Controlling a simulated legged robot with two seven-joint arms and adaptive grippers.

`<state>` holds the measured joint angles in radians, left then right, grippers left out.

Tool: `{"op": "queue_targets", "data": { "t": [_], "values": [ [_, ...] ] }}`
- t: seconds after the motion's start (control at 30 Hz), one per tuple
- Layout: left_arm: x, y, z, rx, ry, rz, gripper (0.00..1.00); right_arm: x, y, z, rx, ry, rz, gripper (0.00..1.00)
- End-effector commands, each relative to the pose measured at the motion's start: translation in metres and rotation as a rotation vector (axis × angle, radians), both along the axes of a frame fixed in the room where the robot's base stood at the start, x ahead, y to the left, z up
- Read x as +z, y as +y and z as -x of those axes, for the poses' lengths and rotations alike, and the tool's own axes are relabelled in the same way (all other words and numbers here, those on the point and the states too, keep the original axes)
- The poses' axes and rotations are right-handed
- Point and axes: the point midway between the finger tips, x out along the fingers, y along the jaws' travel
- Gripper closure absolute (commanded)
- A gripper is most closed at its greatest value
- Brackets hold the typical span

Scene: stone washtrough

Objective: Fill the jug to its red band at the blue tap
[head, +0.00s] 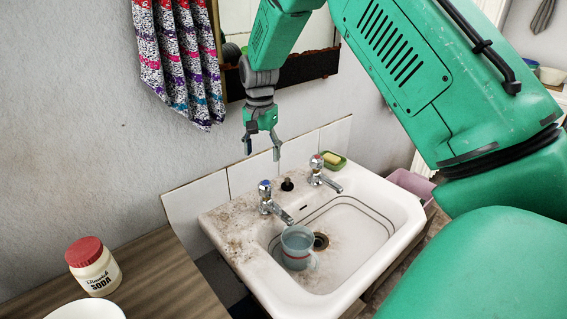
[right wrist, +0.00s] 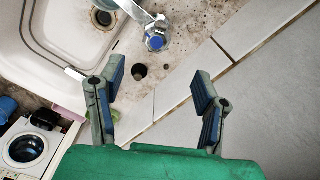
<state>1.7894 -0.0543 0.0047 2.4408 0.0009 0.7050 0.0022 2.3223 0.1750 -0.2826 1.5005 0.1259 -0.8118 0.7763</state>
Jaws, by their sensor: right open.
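The jug (head: 297,249) is see-through and grey-blue, and stands upright in the white basin (head: 375,205). A faint reddish band shows low on it; I cannot make out the water level. The blue tap (head: 265,190) has its spout end just over the jug's rim; I cannot see whether water runs. My right gripper (head: 262,151) is open and empty, pointing down, above and behind the blue tap. In the right wrist view, the blue tap's top (right wrist: 156,40) lies beyond the open fingers (right wrist: 157,88). My left gripper is not in view.
A red-marked tap (head: 318,166) and a dark plug (head: 287,185) are on the basin's back ledge. A green dish with yellow soap (head: 333,159) sits at the back corner. A soda jar (head: 94,268) and white bowl (head: 86,310) stand on the wooden counter. A wall lies close behind.

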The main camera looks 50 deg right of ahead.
Motion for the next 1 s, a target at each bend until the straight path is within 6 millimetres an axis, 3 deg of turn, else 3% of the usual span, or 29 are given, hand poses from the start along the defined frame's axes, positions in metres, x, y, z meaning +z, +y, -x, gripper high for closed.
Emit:
{"op": "queue_targets", "data": {
  "t": [0.3, 0.5, 0.77, 1.0],
  "values": [
    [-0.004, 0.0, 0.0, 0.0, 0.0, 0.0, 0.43, 0.009, -0.002, 0.003, 0.875, 0.0, -0.01, 0.41],
    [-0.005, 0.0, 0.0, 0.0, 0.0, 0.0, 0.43, 0.014, -0.003, 0.003, 1.316, -0.001, -0.006, 0.41],
    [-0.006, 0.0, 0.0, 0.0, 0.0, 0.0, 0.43, 0.008, -0.003, 0.003, 1.469, 0.002, -0.005, 0.41],
    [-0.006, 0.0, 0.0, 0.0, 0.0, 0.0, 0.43, -0.037, -0.003, 0.004, 1.465, 0.005, -0.009, 0.41]
  ]
}}
